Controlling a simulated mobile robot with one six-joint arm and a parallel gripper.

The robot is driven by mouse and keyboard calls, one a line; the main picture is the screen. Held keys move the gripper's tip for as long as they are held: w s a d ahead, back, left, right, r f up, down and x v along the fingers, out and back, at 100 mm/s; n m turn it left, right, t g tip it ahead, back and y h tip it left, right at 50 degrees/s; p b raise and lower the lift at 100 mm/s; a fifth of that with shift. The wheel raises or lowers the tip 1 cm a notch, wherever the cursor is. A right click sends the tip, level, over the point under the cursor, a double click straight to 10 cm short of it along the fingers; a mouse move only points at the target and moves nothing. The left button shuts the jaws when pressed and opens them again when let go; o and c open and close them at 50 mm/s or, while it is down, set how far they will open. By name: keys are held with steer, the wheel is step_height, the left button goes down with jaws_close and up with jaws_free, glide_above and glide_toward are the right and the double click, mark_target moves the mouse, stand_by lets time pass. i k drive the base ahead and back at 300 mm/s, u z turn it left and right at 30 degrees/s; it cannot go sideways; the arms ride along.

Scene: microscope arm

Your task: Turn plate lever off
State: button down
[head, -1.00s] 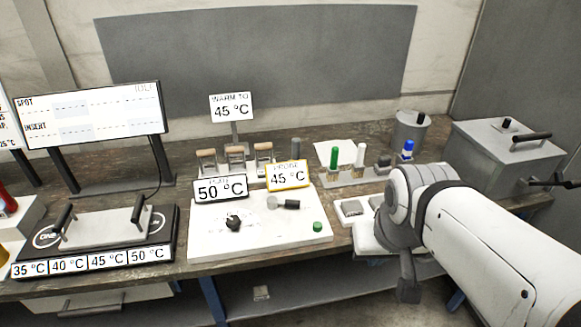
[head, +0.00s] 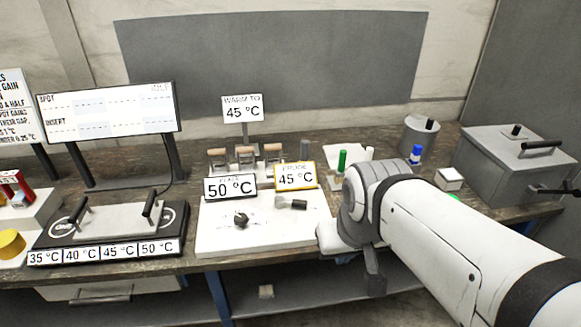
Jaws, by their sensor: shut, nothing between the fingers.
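A white control panel (head: 215,240) lies on the bench, with a PLATE 50 °C sign (head: 230,186) and a PROBE 45 °C sign (head: 295,176) at its back. A black knob (head: 241,220) sits left of centre on the panel. A dark-handled lever (head: 291,203) lies sideways below the probe sign. Which of the two is the plate lever is hard to tell. My gripper (head: 374,285) is at the end of my arm, right of the panel, shut and empty. It is apart from the knob and lever. My wrist covers the panel's right edge, and the fingertips are hard to make out.
A hot plate (head: 172,222) with two upright handles and temperature labels stands at left. A WARM TO 45 °C sign (head: 242,108) and wooden-topped holders stand behind the panel. A grey lidded box (head: 490,170) and grey canister (head: 420,135) are at right.

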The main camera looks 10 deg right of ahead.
mark_target(280, 201)
steer(key=z, duration=0.05)
steer(key=i, duration=1)
steer(key=u, duration=0.05)
